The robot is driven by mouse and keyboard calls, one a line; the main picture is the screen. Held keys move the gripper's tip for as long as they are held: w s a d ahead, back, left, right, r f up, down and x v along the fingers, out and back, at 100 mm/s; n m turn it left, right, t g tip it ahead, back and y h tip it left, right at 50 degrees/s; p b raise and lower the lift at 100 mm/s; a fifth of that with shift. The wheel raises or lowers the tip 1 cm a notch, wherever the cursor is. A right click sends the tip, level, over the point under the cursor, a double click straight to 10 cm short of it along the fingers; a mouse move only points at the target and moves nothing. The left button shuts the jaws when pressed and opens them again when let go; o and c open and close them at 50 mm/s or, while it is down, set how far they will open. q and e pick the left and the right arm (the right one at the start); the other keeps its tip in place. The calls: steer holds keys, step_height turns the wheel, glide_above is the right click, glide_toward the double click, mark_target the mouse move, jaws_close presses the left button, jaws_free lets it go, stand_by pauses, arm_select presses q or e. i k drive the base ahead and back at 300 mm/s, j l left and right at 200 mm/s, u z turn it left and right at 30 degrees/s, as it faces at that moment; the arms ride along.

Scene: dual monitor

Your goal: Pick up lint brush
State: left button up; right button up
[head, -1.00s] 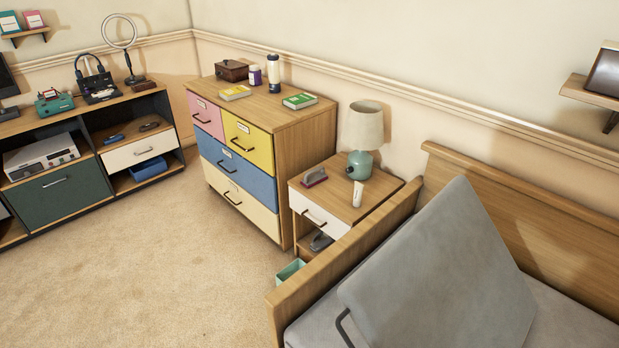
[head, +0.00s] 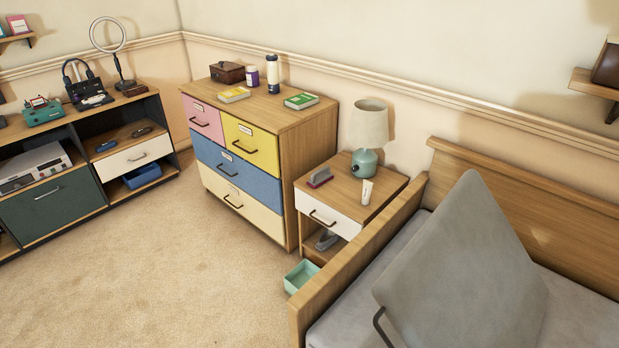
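A small dark-red and grey brush-like object (head: 319,178) lies on top of the wooden nightstand (head: 385,187), near its left edge. It may be the lint brush, but it is too small to be sure. A grey object (head: 327,240) sits in the open shelf under the nightstand's white drawer (head: 326,216); its kind is unclear and it is partly in shadow. Neither of my grippers is in view.
A teal lamp (head: 364,161) and a small white upright item (head: 367,191) share the nightstand top. A bed (head: 332,285) with a grey cushion (head: 463,270) stands at right, a green bin (head: 301,276) beside it. Carpet (head: 190,270) is clear before the dresser (head: 310,135).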

mark_target(316, 179)
steer(key=i+j+z, duration=0.1)
steer(key=j, duration=0.25)
steer(key=i+j+z, duration=0.1)
steer(key=i+j, duration=0.15)
steer(key=j, duration=0.15)
steer(key=i+j+z, duration=0.1)
steer(key=j, duration=0.3)
steer(key=i+j+z, duration=0.1)
steer(key=j, duration=0.3)
steer(key=i+j+z, duration=0.1)
steer(key=i+j, duration=0.15)
steer(key=j, duration=0.2)
steer(key=i+j+z, duration=0.1)
steer(key=j, duration=0.35)
